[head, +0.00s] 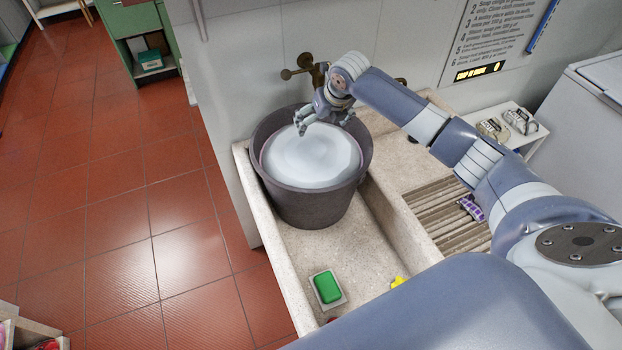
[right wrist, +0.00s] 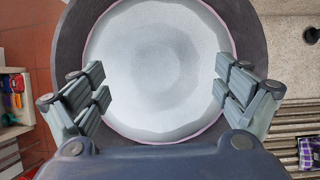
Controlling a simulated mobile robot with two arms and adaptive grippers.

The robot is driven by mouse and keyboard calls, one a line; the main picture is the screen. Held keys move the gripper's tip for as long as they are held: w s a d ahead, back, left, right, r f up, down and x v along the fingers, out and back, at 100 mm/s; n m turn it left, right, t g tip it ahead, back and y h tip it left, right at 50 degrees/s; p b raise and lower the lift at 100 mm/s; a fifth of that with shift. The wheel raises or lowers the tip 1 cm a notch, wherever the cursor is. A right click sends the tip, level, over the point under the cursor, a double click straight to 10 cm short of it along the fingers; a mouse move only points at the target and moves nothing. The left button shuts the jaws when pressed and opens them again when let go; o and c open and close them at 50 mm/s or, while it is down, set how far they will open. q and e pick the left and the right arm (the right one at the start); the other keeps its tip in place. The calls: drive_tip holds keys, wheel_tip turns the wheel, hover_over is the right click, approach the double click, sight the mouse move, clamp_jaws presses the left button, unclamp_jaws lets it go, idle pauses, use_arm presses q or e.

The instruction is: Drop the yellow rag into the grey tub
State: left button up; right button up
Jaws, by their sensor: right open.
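The grey tub (head: 310,205) stands in the stone sink and holds a pale, whitish fill with a round surface. It also fills the middle of the right wrist view (right wrist: 75,40). My right gripper (head: 323,123) is over the tub's mouth. In the right wrist view its fingers (right wrist: 161,85) are spread wide with nothing between them. No yellow rag shows inside the tub. A small yellow thing (head: 398,281) shows at the lower edge of the sink, mostly hidden by my arm; I cannot tell if it is the rag. My left gripper is out of view.
A green block (head: 327,286) lies on a small pale dish in the sink. A ribbed washboard (head: 440,218) with a purple patterned item (head: 471,208) is to the right. Brass taps (head: 305,70) are behind the tub. A white shelf (head: 518,125) holds small items.

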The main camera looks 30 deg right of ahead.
drive_tip(key=v, duration=1)
drive_tip(key=shift+d, duration=0.1)
drive_tip(key=shift+f, duration=0.1)
